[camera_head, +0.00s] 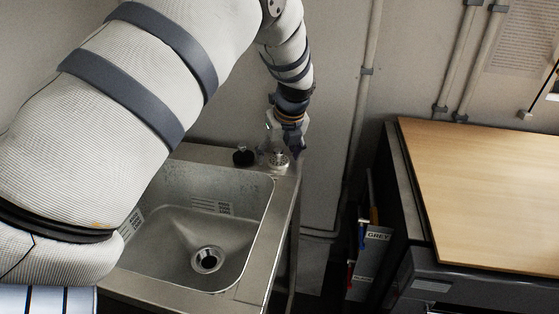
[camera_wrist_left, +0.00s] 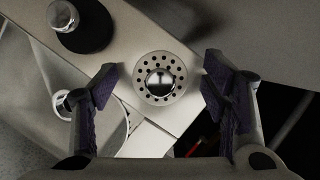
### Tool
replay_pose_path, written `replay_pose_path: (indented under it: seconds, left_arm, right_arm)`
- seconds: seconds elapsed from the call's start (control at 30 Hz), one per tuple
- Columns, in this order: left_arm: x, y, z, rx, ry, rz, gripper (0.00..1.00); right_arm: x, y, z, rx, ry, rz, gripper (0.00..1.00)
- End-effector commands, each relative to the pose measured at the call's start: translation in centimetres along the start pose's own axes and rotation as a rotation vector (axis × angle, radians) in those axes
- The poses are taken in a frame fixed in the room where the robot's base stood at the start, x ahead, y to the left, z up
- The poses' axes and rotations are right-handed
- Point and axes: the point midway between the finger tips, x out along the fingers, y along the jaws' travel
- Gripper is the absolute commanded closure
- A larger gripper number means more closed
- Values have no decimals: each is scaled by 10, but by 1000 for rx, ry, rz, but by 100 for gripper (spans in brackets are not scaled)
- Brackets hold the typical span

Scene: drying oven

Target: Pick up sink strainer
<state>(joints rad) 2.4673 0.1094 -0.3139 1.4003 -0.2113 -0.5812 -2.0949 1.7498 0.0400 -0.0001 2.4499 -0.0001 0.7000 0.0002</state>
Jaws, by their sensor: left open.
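The sink strainer (camera_wrist_left: 160,78) is a round metal disc with a ring of holes and a shiny centre. In the left wrist view it sits between the two spread fingers of my left gripper (camera_wrist_left: 162,90), apart from both. In the head view the strainer (camera_head: 278,160) rests on the sink's back right rim. My left gripper (camera_head: 287,146) is open just above and beside it, and partly overlaps it. My right gripper is not in view.
The metal sink (camera_head: 205,225) has a drain (camera_head: 207,259) in its basin. A black stopper (camera_head: 243,156) stands left of the strainer, and it also shows in the left wrist view (camera_wrist_left: 82,28). A wooden-topped bench (camera_head: 490,190) stands right, across a gap.

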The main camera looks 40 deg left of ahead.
Motion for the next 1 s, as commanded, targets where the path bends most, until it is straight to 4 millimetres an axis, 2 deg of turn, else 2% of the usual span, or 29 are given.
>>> replay_pose_path:
  seconds: [0.2,0.4,0.5,0.8,0.93,1.0]
  left_arm:
    - [0,0,1,-1,-2,-3,32]
    - [0,0,1,-1,-1,-2,78]
    - [0,0,1,-1,-1,-2,87]
    - [-6,-1,4,-1,-1,-3,87]
    - [-27,-1,13,-3,-3,-6,87]
    - [-50,2,11,-1,-4,-10,87]
  right_arm:
    - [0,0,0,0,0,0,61]
    - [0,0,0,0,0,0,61]
    - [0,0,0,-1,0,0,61]
    - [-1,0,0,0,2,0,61]
    - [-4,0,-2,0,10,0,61]
    - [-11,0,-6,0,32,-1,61]
